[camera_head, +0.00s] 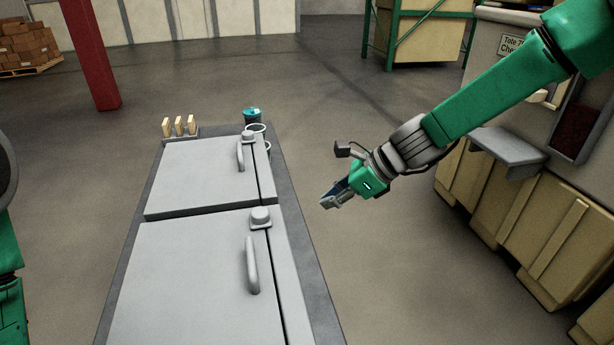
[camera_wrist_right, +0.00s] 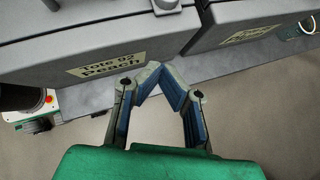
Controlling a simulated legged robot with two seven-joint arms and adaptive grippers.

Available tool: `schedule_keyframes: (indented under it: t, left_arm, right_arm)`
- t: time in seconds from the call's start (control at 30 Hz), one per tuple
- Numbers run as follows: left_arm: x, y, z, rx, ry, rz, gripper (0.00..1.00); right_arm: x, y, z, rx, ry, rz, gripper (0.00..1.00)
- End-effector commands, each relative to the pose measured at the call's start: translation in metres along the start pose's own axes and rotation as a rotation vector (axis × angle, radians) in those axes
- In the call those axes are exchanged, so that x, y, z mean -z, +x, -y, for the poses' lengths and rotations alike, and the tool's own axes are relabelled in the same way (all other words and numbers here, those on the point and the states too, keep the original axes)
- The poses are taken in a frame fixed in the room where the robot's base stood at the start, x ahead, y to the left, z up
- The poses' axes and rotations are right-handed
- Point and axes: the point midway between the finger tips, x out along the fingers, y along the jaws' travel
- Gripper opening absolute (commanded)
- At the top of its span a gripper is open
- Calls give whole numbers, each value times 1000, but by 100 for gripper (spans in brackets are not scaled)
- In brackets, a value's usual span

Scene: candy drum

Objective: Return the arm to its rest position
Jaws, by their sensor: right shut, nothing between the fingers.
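My right arm comes in from the upper right in the head view, and its green and grey gripper (camera_head: 336,197) hangs in free air to the right of the grey cabinet. In the right wrist view the gripper's blue-padded fingers (camera_wrist_right: 162,72) meet at their tips, with nothing between them. The gripper is apart from the cabinet's doors and handles. Of my left arm only green and dark parts show at the left edge of the head view; its gripper is out of view.
The grey cabinet (camera_head: 190,250) has two lids with handles (camera_head: 252,265). Cups (camera_head: 252,116) and several yellowish blocks (camera_head: 179,126) stand at its far end. A grey shelf (camera_head: 508,147) and wooden crates (camera_head: 520,235) stand right. A label reading Peach (camera_wrist_right: 106,59) shows. Floor between is clear.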

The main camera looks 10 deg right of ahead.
Motion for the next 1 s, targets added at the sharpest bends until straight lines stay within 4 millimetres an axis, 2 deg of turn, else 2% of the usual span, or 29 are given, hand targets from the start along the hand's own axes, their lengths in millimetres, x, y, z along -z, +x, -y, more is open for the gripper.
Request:
schedule_keyframes:
  t: [0.07,0.17,0.33,0.5,0.6,0.7,0.8,0.9,1.0]
  left_arm:
    - [0,4,0,0,1,0,0]
    - [-1,10,0,0,1,0,0]
    - [-1,26,0,0,1,0,0]
    - [-2,44,0,0,0,0,0]
    - [-3,55,0,0,0,0,0]
    - [-4,63,0,0,0,0,0]
    - [-4,68,-1,0,0,0,0]
    - [-4,70,-1,0,1,0,0]
    - [-4,70,-1,0,1,0,0]
  right_arm:
    - [21,13,-12,-11,-48,-53,0]
    - [68,36,-35,-35,-174,-167,0]
    - [180,68,-95,-145,-550,-416,0]
    - [291,72,-165,-357,-1052,-591,0]
    - [342,65,-207,-509,-1376,-617,0]
    - [374,56,-242,-637,-1660,-585,0]
    - [388,48,-266,-716,-1856,-533,0]
    - [392,45,-276,-747,-1950,-502,0]
    - [392,45,-276,-748,-1954,-501,0]
